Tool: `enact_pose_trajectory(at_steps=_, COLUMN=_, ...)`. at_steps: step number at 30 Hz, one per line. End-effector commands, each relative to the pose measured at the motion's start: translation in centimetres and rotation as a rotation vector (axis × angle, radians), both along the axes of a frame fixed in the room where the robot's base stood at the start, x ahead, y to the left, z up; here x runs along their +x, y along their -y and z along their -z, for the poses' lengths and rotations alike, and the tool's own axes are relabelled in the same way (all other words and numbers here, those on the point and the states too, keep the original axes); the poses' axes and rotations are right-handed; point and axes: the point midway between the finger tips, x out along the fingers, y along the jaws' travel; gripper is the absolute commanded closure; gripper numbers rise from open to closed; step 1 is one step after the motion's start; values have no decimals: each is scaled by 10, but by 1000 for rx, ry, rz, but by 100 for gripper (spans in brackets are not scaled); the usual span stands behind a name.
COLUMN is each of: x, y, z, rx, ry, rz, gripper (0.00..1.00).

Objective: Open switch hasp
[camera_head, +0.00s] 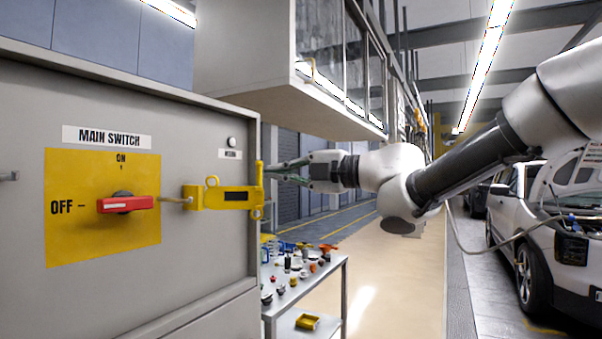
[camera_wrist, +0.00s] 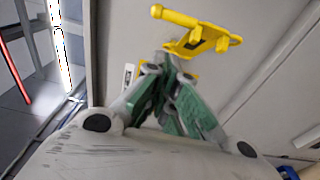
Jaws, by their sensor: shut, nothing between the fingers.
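The yellow switch hasp (camera_head: 228,195) sticks out from the grey cabinet front, to the right of the main switch. It has a dark slot, small eyelets and an upright bar at its right end. The red switch handle (camera_head: 125,204) lies level, pointing at OFF on its yellow plate (camera_head: 72,235). My gripper (camera_head: 268,171) is shut and empty, with its fingertips close to the right end of the hasp. In the wrist view the green fingers (camera_wrist: 166,62) are together just below the hasp (camera_wrist: 203,38). I cannot tell whether they touch it.
The grey cabinet (camera_head: 205,280) fills the left. A wall cupboard (camera_head: 270,85) hangs above my gripper. A table (camera_head: 335,268) with several small parts stands below it. A white car (camera_head: 560,220) is at the right. The aisle floor (camera_head: 400,290) between is clear.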

Motion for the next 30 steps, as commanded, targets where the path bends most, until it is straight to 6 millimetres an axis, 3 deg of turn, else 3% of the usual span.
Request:
enact_pose_trajectory(at_steps=3, x=10, y=-23, z=1, rx=0, ry=-2, rz=-3, gripper=100)
enact_pose_trajectory(at_steps=9, x=39, y=-30, z=0, rx=0, ry=-1, rz=1, gripper=100)
enact_pose_trajectory(at_steps=25, x=49, y=-33, z=0, rx=0, ry=-1, rz=0, gripper=100)
enact_pose_trajectory(at_steps=30, x=69, y=-31, z=1, rx=0, ry=-1, rz=3, gripper=100)
